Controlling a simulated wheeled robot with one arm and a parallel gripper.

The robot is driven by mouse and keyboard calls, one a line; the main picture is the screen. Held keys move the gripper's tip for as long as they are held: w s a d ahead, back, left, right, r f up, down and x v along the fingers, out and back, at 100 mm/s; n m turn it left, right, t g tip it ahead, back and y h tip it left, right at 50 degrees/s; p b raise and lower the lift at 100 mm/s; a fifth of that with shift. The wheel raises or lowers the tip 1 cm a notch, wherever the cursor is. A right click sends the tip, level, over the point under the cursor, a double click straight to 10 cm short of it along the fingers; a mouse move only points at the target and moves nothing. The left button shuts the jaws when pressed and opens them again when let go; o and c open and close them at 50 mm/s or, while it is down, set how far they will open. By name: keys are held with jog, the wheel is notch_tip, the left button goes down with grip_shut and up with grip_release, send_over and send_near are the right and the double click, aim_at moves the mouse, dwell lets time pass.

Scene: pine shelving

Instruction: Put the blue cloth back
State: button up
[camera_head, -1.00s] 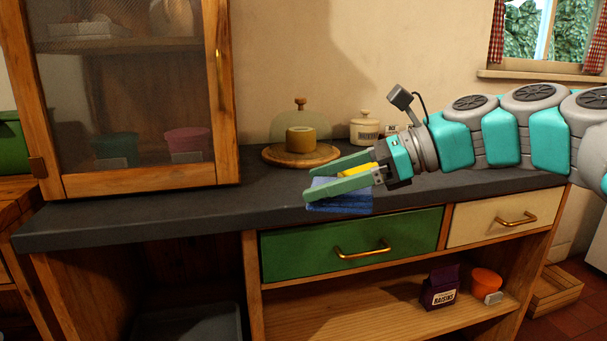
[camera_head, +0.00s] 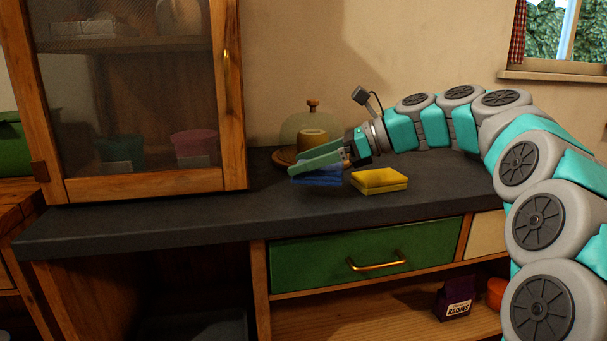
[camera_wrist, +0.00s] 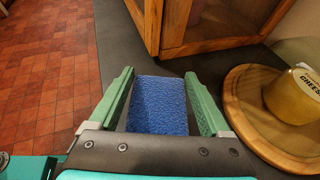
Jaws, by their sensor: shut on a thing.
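The blue cloth (camera_head: 318,179) is a folded, textured block between the green fingers of my gripper (camera_head: 308,162). In the wrist view the cloth (camera_wrist: 158,104) fills the space between the two fingers (camera_wrist: 163,92), and the gripper is shut on it. In the head view the near finger hides the cloth's upper part. The cloth is over the dark counter (camera_head: 190,224), between the glazed cabinet and the yellow sponge; I cannot tell whether it touches the top.
A yellow sponge (camera_head: 379,181) lies on the counter right of the gripper. The wooden cabinet (camera_head: 130,182) stands to the left. The front-left counter is clear.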

aim_at(341, 163)
jog(key=shift+w+a, duration=0.2)
jog(key=shift+w, duration=0.3)
jog(key=shift+w+a, duration=0.2)
jog(key=shift+w, duration=0.25)
jog(key=shift+f, duration=1.85)
jog(key=o, duration=1.2)
jog(key=shift+c, duration=0.2)
jog(key=shift+d, duration=0.1)
jog(key=v, duration=1.2)
jog(key=shift+r, duration=0.1)
